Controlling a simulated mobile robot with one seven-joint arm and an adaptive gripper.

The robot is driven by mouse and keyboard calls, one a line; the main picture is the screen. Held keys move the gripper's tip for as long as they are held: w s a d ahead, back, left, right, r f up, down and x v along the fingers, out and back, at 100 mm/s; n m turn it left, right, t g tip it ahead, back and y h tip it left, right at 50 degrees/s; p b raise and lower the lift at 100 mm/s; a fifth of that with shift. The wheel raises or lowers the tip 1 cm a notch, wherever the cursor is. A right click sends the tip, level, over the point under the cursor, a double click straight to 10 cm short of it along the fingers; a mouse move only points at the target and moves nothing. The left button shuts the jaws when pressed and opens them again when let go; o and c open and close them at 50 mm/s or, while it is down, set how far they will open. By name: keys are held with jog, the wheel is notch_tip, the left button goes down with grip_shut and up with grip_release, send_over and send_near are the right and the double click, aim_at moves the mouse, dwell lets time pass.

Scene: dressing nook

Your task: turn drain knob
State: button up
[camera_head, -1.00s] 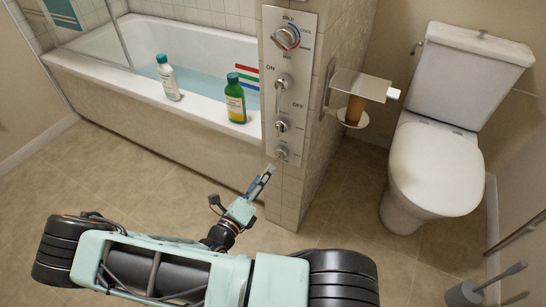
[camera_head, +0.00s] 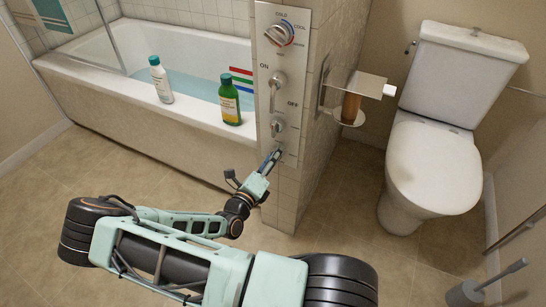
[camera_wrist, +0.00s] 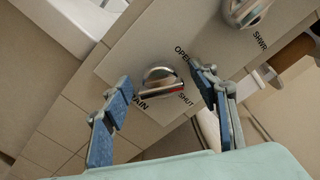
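The control panel (camera_head: 264,98) is a pale metal plate on the tiled wall end. The drain knob (camera_wrist: 162,80) is a shiny round metal knob in the wrist view, between the labels OPEN, SHUT and a partly hidden one ending in "AIN". In the head view the lowest part of the panel, where it sits, is mostly hidden by a fingertip. My gripper (camera_head: 253,165) is open, its fingers spread on either side of the drain knob. It seems close to the panel; I cannot tell whether a finger touches the knob.
Another metal knob (camera_wrist: 246,10) is higher on the panel, near the label SHWR. A white bottle (camera_head: 160,80) and a green bottle (camera_head: 230,103) stand on the bathtub rim. A paper holder (camera_head: 356,86) and toilet (camera_head: 433,165) are to the right.

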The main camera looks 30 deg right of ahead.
jog(key=c, duration=1.1)
jog(key=shift+o, duration=0.2)
jog(key=shift+r+p, duration=0.1)
jog(key=shift+p, duration=0.25)
jog(key=shift+r+m+p, duration=0.15)
jog(key=shift+m+p, duration=0.85)
jog(key=shift+m, duration=0.1)
jog(key=m+p, duration=0.2)
jog(key=shift+m, duration=0.3)
jog(key=m+p, duration=0.2)
jog(key=m, duration=0.1)
jog(key=shift+s+m+p, duration=0.1)
jog(key=shift+m+p, duration=0.2)
jog(key=shift+p, duration=0.05)
jog(key=shift+d+m+p, duration=0.1)
jog(key=shift+m+p, duration=0.85)
jog(key=shift+m, duration=0.85)
